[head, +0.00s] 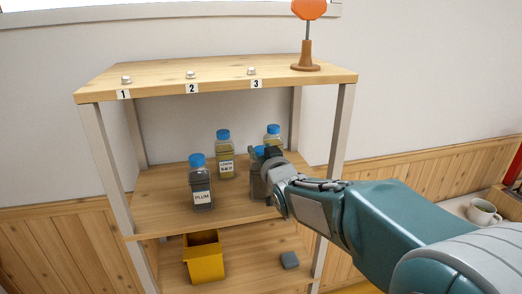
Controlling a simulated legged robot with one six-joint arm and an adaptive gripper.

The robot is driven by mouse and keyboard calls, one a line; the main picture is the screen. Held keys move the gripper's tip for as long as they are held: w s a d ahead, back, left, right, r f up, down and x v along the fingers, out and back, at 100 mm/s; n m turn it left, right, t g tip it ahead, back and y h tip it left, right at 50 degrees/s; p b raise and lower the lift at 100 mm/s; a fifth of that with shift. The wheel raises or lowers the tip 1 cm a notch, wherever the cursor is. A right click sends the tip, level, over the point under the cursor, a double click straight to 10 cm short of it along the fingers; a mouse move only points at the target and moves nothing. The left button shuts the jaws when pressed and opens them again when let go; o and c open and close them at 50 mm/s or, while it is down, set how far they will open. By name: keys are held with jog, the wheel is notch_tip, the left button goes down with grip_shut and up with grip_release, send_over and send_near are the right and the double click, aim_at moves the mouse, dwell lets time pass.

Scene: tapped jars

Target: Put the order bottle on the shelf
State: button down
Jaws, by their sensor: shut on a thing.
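The wooden shelf unit (150,207) has a middle board with several blue-capped bottles. The plum bottle (202,184), dark and labelled PLUM, stands upright at the front left. A yellowish bottle (226,156) with a small label stands behind it. Another yellowish bottle (273,137) stands at the back right, mostly hidden. My gripper (264,166) is shut on a dark bottle (257,187) at the right of the middle board. It is upright; its label is not visible, and I cannot tell whether its base touches the board. Nothing marks which bottle is the order bottle.
The top board carries small knobs above labels 1, 2 and 3, and an orange disc on a stand (306,45). A yellow bin (204,257) and a grey block (289,260) are on the lower board. A cup (482,212) stands at right.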

jog(key=shift+c, duration=1)
grip_release()
jog(key=shift+s+d, duration=0.15)
jog(key=shift+s, duration=0.15)
jog(key=s+d+f+m+g+h, duration=0.1)
jog(key=s+d, duration=0.4)
jog(key=s, duration=0.6)
jog(key=s+d+f+m+g+h, duration=0.1)
jog(key=s+d+f+g+h, duration=0.2)
jog(key=s, duration=0.8)
jog(key=s+d+f+m+g+h, duration=0.2)
jog(key=s+d+f+g, duration=0.4)
jog(key=s, duration=0.6)
jog(key=d+g, duration=0.1)
jog(key=d, duration=0.1)
jog(key=shift+d, duration=0.4)
